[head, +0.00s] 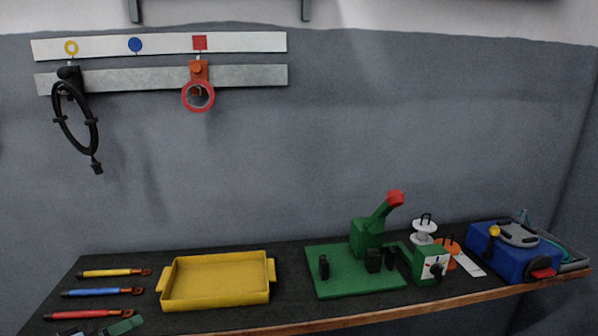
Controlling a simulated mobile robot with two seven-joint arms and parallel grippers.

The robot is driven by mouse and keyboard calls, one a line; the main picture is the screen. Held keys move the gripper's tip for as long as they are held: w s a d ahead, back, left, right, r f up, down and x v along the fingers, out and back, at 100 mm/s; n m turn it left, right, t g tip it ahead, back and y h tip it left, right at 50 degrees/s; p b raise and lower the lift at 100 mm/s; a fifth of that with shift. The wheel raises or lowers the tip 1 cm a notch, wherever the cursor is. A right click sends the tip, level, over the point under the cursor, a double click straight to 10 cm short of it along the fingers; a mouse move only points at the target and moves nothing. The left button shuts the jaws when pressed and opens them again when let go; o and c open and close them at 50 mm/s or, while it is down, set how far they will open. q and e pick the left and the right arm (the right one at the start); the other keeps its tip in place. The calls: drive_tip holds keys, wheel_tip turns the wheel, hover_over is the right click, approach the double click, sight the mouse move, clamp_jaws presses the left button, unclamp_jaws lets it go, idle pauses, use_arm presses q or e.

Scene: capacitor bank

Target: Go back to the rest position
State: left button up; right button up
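Neither of my grippers shows in the head view, and no part of my arms can be made out. The dark workbench (290,290) stands against a grey wall. On it lie a yellow tray (215,280), which looks empty, and a green base plate (340,286) with a green lever device (368,238) whose lever has a red tip and leans up to the right. I cannot see where my grippers are relative to these things.
A blue box (515,255) stands at the right. A black cable loop (76,120) and red ring (198,96) hang on the wall.

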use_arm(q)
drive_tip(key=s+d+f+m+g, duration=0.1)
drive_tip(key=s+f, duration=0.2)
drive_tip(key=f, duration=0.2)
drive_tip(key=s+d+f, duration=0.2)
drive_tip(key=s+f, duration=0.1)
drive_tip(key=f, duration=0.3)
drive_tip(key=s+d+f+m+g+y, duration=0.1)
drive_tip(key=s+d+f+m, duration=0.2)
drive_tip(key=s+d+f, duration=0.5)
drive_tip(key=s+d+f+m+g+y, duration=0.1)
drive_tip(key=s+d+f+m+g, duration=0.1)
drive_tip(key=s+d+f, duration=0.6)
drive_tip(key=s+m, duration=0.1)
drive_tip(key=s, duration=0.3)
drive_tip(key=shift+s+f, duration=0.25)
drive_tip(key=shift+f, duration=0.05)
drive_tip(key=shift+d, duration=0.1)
